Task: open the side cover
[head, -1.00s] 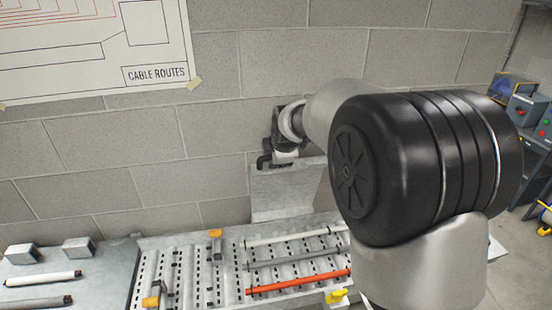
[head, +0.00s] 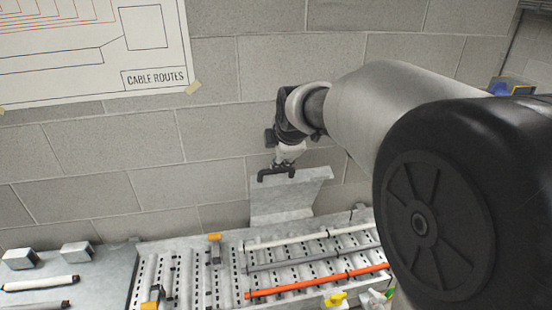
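The side cover appears to be the plain grey metal panel (head: 280,205) standing steeply raised at the back of the slotted metal bed, against the block wall. A black bracket-shaped bar, seemingly its handle (head: 275,173), shows at its upper edge. My gripper (head: 283,164) is small and far off at the end of my arm, pointing down at this bar. It touches or nearly touches the bar. Its fingers are too small and dark to tell whether they are closed around it.
The slotted bed (head: 190,280) holds pale and grey rods and an orange rod (head: 318,282), with orange and yellow clips. Grey blocks and loose rods lie on the left bench (head: 100,285). A cable-routes poster (head: 95,50) hangs on the wall. My arm hides much of the right side.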

